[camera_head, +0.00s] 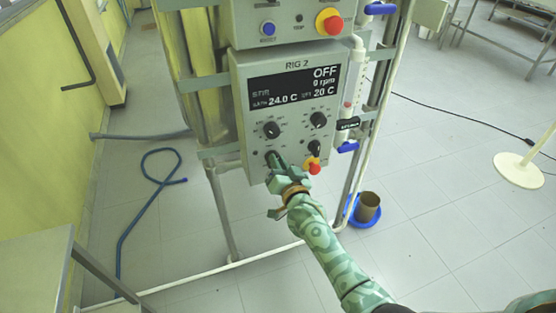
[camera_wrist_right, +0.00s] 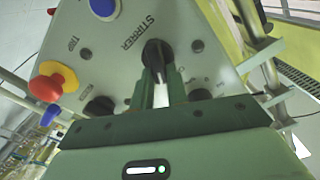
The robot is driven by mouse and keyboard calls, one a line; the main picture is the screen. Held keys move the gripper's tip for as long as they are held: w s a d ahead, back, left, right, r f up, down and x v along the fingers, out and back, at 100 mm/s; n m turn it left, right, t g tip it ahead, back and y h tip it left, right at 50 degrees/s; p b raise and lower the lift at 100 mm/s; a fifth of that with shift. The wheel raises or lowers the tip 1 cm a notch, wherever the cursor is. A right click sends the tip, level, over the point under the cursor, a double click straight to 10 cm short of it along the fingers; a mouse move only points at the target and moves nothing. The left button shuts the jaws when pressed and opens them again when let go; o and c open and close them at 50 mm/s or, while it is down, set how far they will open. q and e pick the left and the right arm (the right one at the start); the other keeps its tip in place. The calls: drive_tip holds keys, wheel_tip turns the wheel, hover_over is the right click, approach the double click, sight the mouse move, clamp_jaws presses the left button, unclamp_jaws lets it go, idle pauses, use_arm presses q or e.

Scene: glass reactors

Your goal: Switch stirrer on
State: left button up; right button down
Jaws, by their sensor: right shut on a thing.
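The RIG 2 control panel (camera_head: 240,120) hangs on the frame in the head view. Its dark display (camera_head: 296,86) reads STIR, OFF, 0 rpm, 24.0 C and 20 C. My right gripper (camera_head: 274,158) is at the panel's lower left knob, which it mostly hides in the head view. In the right wrist view, the black stirrer knob (camera_wrist_right: 157,54) has a pale pointer line and sits beside the STIRRER label. My right fingers (camera_wrist_right: 159,92) are shut on this knob. My left gripper is not in view.
Two upper knobs (camera_head: 271,130) and a red and yellow button (camera_head: 313,166) are close to my right gripper; the button also shows in the right wrist view (camera_wrist_right: 57,80). Another panel (camera_head: 285,20) is above. A blue hose (camera_head: 140,215) lies on the floor at left.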

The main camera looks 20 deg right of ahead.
drive_tip(key=shift+d+f+m+p, duration=0.15)
drive_tip(key=shift+f+m+p, duration=0.05)
drive_tip(key=shift+m, duration=1.25)
drive_tip(key=shift+d+f+m+p, duration=0.1)
drive_tip(key=shift+f+m+p, duration=0.05)
drive_tip(key=shift+m, duration=1.3)
drive_tip(key=c, duration=1.4)
unclamp_jaws()
drive_tip(key=s+p, duration=0.1)
drive_tip(key=s, duration=0.4)
drive_tip(key=s+p, duration=0.1)
drive_tip(key=s, duration=0.5)
drive_tip(key=s+p, duration=0.1)
drive_tip(key=s, duration=0.4)
drive_tip(key=shift+s+d+p, duration=0.2)
drive_tip(key=shift+d+p, duration=0.05)
drive_tip(key=shift+p, duration=0.15)
